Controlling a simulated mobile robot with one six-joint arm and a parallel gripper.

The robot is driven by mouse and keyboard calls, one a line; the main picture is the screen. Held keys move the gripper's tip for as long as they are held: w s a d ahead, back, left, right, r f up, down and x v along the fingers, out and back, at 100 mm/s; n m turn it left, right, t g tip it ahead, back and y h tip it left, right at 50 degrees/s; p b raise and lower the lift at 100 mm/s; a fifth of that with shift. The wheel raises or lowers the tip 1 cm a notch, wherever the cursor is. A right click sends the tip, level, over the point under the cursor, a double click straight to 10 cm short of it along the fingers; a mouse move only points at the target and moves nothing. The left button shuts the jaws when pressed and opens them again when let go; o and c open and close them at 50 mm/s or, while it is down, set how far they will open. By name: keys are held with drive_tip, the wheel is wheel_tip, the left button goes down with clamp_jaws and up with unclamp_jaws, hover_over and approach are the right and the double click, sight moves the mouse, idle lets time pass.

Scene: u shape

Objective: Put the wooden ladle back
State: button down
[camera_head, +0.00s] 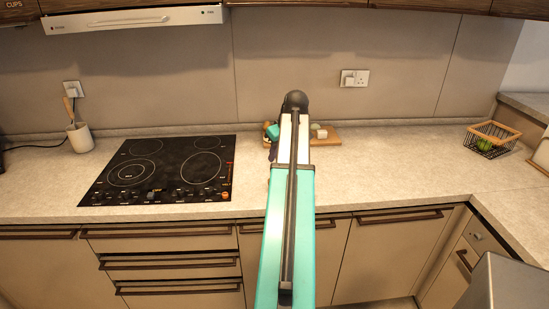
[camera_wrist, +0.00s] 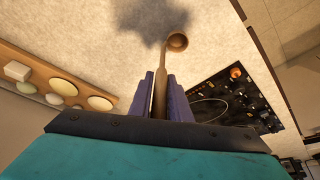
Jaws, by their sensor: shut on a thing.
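The wooden ladle (camera_wrist: 177,41) shows in the wrist view, its round bowl pointing away from me above the worktop. My gripper (camera_wrist: 165,88) is shut on its handle, with one purple finger on each side. In the head view my arm hides most of the gripper and I cannot make out the ladle. A pale utensil holder (camera_head: 80,137) stands on the worktop left of the hob, with a wooden-handled utensil (camera_head: 69,107) leaning in it. My gripper is well to the right of this holder.
The black hob (camera_head: 160,172) lies between the holder and my arm; it also shows in the wrist view (camera_wrist: 215,98). A wooden board (camera_head: 328,140) with small round items lies behind my arm. A wire basket (camera_head: 491,138) stands at right. The worktop right of centre is clear.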

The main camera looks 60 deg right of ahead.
drive_tip(key=shift+f, duration=0.95)
drive_tip(key=c, duration=1.6)
unclamp_jaws()
drive_tip(key=shift+c, duration=0.2)
drive_tip(key=b+v, duration=0.1)
drive_tip(key=v, duration=1.1)
drive_tip(key=shift+b, duration=0.4)
